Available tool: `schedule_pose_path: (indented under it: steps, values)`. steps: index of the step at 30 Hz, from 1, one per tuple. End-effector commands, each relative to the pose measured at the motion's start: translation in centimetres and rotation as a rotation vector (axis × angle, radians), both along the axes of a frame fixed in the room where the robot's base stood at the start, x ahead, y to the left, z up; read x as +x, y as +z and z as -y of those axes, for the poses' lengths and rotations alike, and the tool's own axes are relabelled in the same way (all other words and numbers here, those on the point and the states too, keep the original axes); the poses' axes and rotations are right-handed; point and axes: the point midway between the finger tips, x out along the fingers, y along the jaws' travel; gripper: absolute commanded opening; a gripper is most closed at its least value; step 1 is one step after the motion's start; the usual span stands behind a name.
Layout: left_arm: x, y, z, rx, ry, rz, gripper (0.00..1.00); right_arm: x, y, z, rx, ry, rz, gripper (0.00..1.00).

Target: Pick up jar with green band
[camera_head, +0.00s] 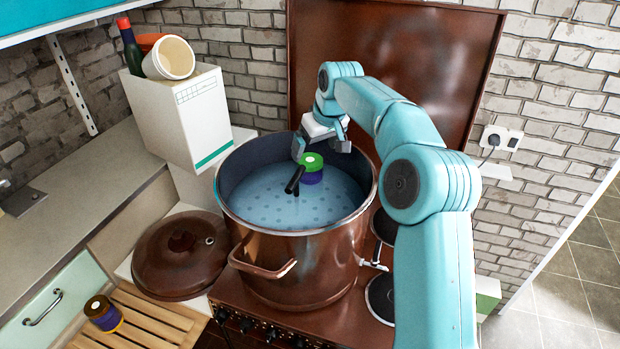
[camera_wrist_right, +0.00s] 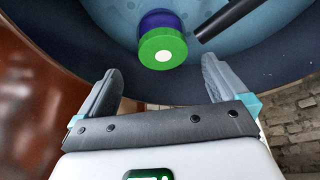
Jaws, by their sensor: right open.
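The jar with the green band (camera_head: 311,167) stands inside the big copper pot, with a green top and a purple-blue lower part. In the right wrist view the jar (camera_wrist_right: 162,48) is ahead of the fingers, a little left of centre between them, and apart from them. My right gripper (camera_head: 322,150) is open and empty, just above and behind the jar inside the pot's rim. Its two fingers (camera_wrist_right: 158,85) are spread in the wrist view. A black rod-like handle (camera_head: 295,179) is close beside the jar. My left gripper is not in view.
The pot (camera_head: 300,262) stands on a stove; its wall surrounds the jar. A brown lid (camera_head: 180,252) lies at left. Another jar (camera_head: 103,313) with a yellow band stands on a slatted wooden rack (camera_head: 150,325). A white box (camera_head: 185,120) stands behind left.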

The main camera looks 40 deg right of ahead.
Motion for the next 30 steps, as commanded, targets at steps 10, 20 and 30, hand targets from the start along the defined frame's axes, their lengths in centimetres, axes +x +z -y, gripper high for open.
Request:
schedule_pose_path:
  steps: [10, 20, 30]
  values:
    - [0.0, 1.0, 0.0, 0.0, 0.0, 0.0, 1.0, 1.1, -3.6, 0.0, 0.003, 0.0, -0.008, 1.0]
    - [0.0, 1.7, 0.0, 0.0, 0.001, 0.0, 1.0, 2.3, -6.8, 0.2, 0.001, 0.001, -0.006, 1.0]
    - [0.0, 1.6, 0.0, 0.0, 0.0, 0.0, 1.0, 2.3, -6.6, 0.2, 0.0, 0.001, -0.004, 0.32]
